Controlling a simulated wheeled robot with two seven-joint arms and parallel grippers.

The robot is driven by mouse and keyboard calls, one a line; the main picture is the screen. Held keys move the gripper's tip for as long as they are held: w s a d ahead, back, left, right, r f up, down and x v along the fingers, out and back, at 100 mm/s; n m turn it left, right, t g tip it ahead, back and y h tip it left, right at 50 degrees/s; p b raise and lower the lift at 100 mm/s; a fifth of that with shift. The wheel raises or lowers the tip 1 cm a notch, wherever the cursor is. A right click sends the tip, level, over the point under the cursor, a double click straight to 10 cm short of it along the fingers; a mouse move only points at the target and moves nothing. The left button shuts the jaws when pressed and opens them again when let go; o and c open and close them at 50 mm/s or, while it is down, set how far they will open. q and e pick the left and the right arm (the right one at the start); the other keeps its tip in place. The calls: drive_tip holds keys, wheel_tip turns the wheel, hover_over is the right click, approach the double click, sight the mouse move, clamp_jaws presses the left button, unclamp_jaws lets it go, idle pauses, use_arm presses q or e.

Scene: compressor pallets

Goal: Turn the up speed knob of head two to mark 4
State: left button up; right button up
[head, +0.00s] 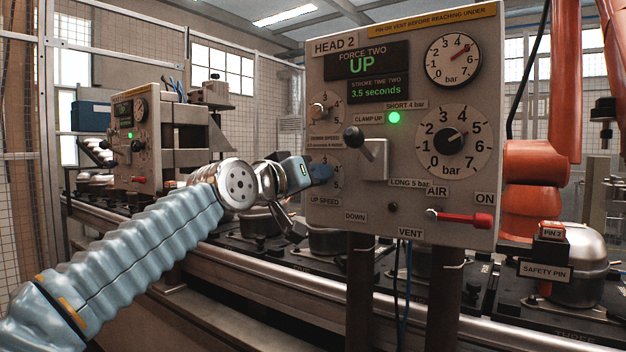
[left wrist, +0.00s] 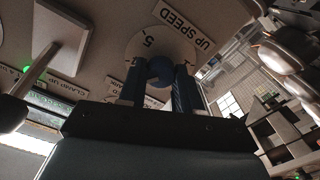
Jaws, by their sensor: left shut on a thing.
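The head two panel (head: 385,215) faces me, its display reading UP. The up speed dial (head: 333,199) is low on its left side, with the label UP SPEED (head: 324,202) beneath it. My left gripper (head: 320,174) reaches it from the left and covers its knob in the head view. In the left wrist view, the fingers (left wrist: 160,88) are shut on the round blue up speed knob (left wrist: 160,73), one on each side. My right gripper is not in view.
The down speed knob (head: 318,110) is just above. The clamp lever (head: 356,140) stands out to the right, and the red air handle (head: 463,219) is lower right. A conveyor with compressors (head: 580,265) runs below. Another panel (head: 132,140) is at left.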

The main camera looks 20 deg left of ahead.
use_arm(q)
drive_tip(key=shift+d+f+m, duration=0.1)
drive_tip(key=shift+f+m, duration=0.05)
drive_tip(key=shift+m, duration=2.15)
drive_tip(key=o, duration=1)
drive_tip(key=shift+o, duration=0.2)
drive_tip(key=b+v, duration=0.4)
drive_tip(key=v, duration=1)
